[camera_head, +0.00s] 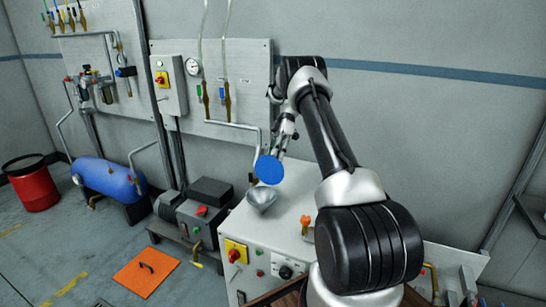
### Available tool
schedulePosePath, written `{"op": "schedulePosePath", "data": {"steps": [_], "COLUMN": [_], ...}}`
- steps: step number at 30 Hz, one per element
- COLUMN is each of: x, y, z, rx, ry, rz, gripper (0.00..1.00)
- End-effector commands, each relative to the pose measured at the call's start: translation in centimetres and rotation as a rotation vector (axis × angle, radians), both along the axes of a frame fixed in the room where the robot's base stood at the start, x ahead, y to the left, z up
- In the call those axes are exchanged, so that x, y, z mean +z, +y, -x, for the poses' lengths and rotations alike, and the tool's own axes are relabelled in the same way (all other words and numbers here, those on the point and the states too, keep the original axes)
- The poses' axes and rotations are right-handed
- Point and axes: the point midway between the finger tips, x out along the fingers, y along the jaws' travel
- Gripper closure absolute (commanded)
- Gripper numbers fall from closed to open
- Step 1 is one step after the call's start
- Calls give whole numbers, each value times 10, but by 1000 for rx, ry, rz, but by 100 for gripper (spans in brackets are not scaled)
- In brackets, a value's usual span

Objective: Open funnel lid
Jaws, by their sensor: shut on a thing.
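The funnel (262,198) is a grey metal cone standing on top of the white machine cabinet. The funnel lid (269,170) is a blue disc, seen face-on, just above the funnel and slightly to its right. It is tilted up, clear of much of the funnel's mouth. My gripper (279,150) is at the lid's upper right edge, pointing down, and is shut on the lid. The fingertips are small here and partly hidden behind the lid's edge.
The white cabinet (283,235) has a yellow-backed red switch (235,254) on its front. An orange-topped item (305,222) stands right of the funnel. A wall panel (240,90) with a gauge and pipes rises behind. A blue tank (108,178) lies on the floor at left.

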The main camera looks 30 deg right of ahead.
Motion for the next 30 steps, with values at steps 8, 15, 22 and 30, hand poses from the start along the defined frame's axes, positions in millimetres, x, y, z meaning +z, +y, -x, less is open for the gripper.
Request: {"op": "schedulePosePath", "data": {"steps": [8,15,22,30], "x": [-22,-23,-23,-23], "y": [-5,-5,-4,-4], "z": [-2,-3,-3,-3], "rx": [-2,-1,0,1], "ry": [73,87,87,87], "rz": [-76,-97,-97,-98], "gripper": [100,100,100,56]}}
